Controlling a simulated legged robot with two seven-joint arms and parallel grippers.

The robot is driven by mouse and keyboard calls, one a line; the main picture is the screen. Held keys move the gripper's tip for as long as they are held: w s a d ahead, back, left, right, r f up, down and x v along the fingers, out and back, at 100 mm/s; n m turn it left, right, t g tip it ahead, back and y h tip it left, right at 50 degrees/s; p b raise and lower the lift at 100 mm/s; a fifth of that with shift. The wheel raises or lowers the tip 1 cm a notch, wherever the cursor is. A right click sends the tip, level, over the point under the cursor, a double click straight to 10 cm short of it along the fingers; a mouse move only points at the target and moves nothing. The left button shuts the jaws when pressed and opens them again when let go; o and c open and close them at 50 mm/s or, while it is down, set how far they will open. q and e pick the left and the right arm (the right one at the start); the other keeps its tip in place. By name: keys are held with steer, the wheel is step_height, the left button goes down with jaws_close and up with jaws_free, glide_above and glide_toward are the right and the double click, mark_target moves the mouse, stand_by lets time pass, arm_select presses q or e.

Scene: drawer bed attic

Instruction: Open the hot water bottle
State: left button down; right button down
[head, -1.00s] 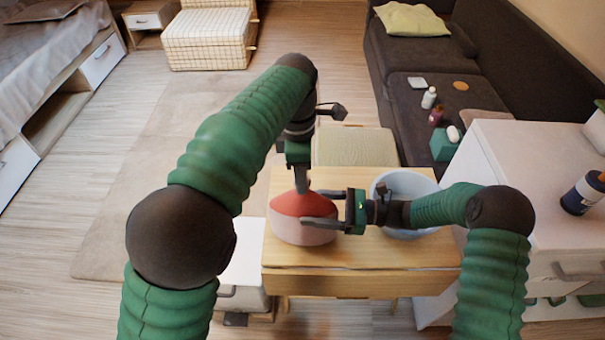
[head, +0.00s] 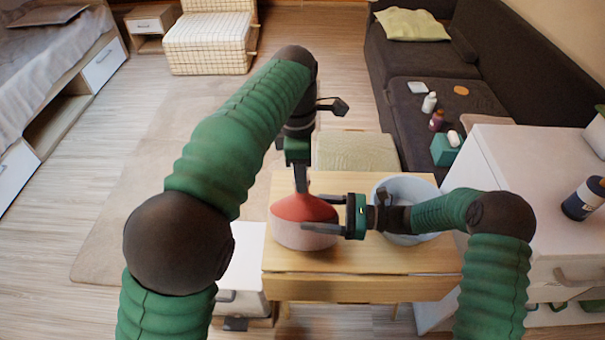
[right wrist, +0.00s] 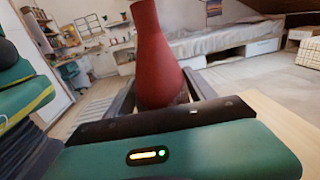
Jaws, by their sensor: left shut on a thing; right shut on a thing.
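The hot water bottle (head: 297,232), with a red top and a paler pink lower part, stands on the wooden table (head: 350,258). My left gripper (head: 300,183) comes down from above and is shut at the top of the bottle; its cap is hidden there. My right gripper (head: 315,213) reaches in from the right and is shut on the bottle's body, one finger on the far side and one on the near side.
A pale blue bowl (head: 410,185) stands on the table behind my right forearm. A white cabinet (head: 505,170) with a dark bottle (head: 584,197) is at the right. A beige cushioned stool (head: 356,150) and a dark sofa (head: 440,60) lie beyond. Floor at the left is open.

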arm_select(q)
steer(key=shift+r, duration=2)
steer(key=shift+a, duration=0.1)
arm_select(e)
steer(key=shift+c, duration=1.2)
jaws_free()
